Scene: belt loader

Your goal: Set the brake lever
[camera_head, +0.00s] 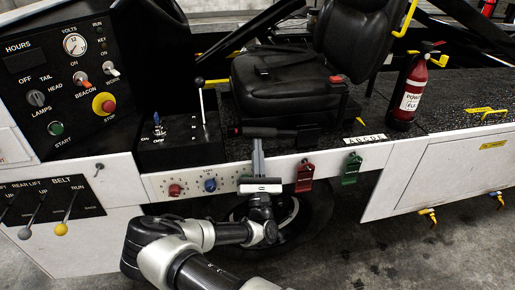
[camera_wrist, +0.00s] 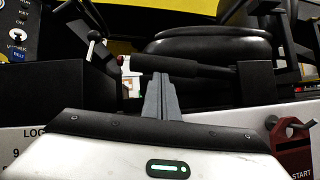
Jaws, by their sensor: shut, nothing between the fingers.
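A black-gripped lever (camera_head: 265,131) lies nearly level beside the front base of the seat, and I take it for the brake lever. It has a small red button at its left end. In the wrist view its dark grip (camera_wrist: 178,67) runs across, just beyond my fingertips. My gripper (camera_head: 257,141) points up at the lever from below and in front, its grey fingers shut and empty. In the wrist view the closed fingers (camera_wrist: 162,77) overlap the grip's lower edge; I cannot tell whether they touch it.
The black seat (camera_head: 290,80) is behind the lever. An upright lever with a dark knob (camera_head: 199,81) stands left. Red (camera_head: 305,177) and green (camera_head: 351,170) tags hang on the white side panel to the right. A fire extinguisher (camera_head: 410,92) stands farther right.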

